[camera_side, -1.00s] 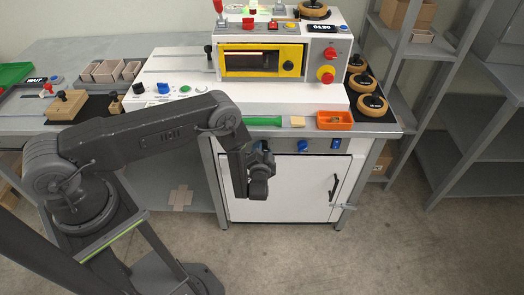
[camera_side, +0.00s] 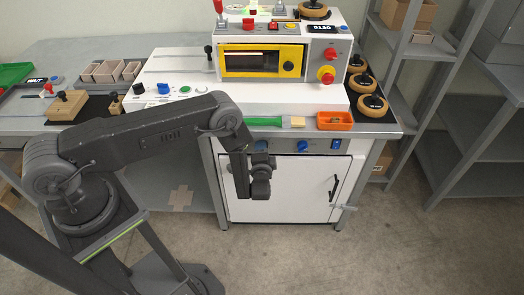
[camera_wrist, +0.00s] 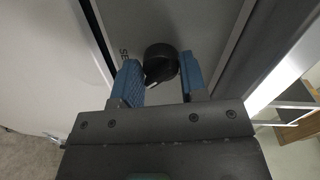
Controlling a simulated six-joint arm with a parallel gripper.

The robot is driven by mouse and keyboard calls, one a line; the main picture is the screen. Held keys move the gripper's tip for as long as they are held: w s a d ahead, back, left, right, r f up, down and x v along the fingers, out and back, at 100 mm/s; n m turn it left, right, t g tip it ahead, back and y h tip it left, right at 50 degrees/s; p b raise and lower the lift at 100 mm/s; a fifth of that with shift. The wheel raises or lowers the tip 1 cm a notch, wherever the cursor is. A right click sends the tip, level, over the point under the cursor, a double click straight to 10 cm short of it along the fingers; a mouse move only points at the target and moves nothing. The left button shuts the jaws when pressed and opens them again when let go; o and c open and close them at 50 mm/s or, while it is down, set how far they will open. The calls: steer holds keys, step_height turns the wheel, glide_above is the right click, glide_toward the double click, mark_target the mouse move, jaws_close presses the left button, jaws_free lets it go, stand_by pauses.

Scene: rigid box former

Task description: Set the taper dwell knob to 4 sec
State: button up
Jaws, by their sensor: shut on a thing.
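A round black knob (camera_wrist: 161,64) with a pale pointer mark shows in the wrist view, on a grey panel with partly hidden lettering that begins "SE". My gripper (camera_wrist: 161,76) has its two blue-padded fingers on either side of this knob and is shut on it. The full scale and the value at the pointer cannot be read. In the side view my gripper (camera_side: 262,166) is at the front of the cabinet, just below the control strip. The knob is hidden there behind my wrist.
An orange tray (camera_side: 334,121) and a green-handled tool (camera_side: 263,121) lie on the bench edge above. Open floor lies in front.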

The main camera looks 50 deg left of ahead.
steer(key=shift+a, duration=0.1)
steer(key=o, duration=0.9)
steer(key=v, duration=1.4)
steer(key=shift+w+r, duration=0.15)
